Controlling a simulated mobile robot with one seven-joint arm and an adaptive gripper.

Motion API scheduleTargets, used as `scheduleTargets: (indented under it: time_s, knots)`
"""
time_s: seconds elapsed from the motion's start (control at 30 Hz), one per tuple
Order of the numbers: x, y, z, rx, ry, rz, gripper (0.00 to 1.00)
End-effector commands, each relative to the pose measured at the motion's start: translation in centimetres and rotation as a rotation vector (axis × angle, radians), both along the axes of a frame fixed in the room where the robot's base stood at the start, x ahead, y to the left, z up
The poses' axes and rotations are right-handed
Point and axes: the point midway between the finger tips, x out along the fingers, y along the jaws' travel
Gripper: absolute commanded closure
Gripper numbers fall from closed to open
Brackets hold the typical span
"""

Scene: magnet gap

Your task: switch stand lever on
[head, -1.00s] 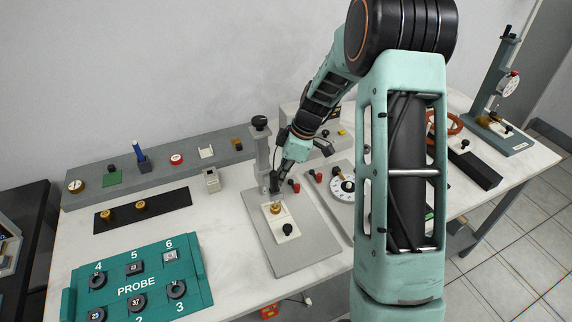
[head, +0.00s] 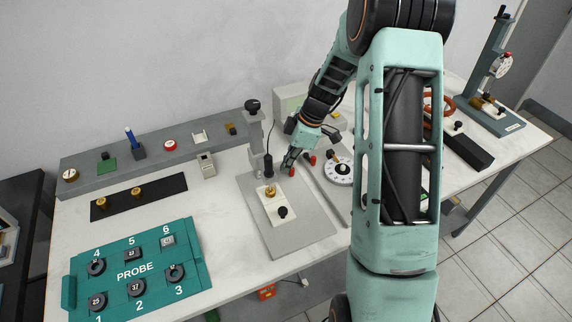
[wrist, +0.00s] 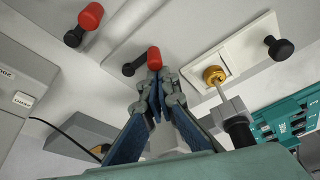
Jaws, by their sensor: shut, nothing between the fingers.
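The grey stand (head: 312,231) stands mid-bench, with a column at its back and a cream block in the middle of its base. Its lever, with a red handle (head: 291,173), is at the base's right back edge. In the wrist view the red handle (wrist: 154,58) is just beyond my fingertips, and its black pivot (wrist: 131,69) is to the left. My gripper (head: 289,163) is shut and empty, close beside the handle; it also shows in the wrist view (wrist: 157,85). I cannot tell whether the fingertips touch the handle.
A second red-handled lever (head: 312,159) is close by on the neighbouring plate with a white dial (head: 340,171). The stand's column (head: 256,135) rises left of my gripper. A teal probe box (head: 137,267) lies at the front left.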

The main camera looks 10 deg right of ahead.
Motion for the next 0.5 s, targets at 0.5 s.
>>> scheduleTargets:
  time_s: [0.5]
  knots:
    - [0.06,-0.59,-0.25,0.001,-0.002,0.124,1.00]
